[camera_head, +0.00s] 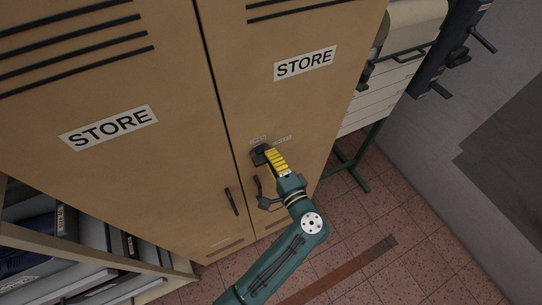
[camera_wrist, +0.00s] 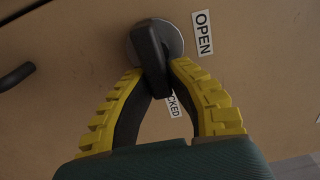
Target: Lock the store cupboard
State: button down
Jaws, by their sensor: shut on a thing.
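The tan store cupboard (camera_head: 180,90) has two doors, both flush and shut, each with a STORE label. A dark lock knob (camera_wrist: 151,52) on a round grey plate sits on the right door. My gripper (camera_head: 265,156) is at this knob, its yellow-ribbed fingers shut on it from both sides. In the wrist view my gripper (camera_wrist: 155,78) has the knob between its fingertips. An OPEN label (camera_wrist: 203,33) is right of the plate. A second label (camera_wrist: 173,104), with "CKED" readable, is below the knob, partly hidden by it.
Dark door handles (camera_head: 231,201) stick out low on the doors, close to my wrist. Shelves with dark items (camera_head: 70,240) stand at lower left. A white drawer unit (camera_head: 385,95) on green legs stands at right. The tiled floor (camera_head: 440,240) is mostly clear.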

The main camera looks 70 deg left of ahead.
jog(key=c, duration=1)
grip_release()
jog(key=w+d, duration=0.1)
jog(key=d, duration=1.1)
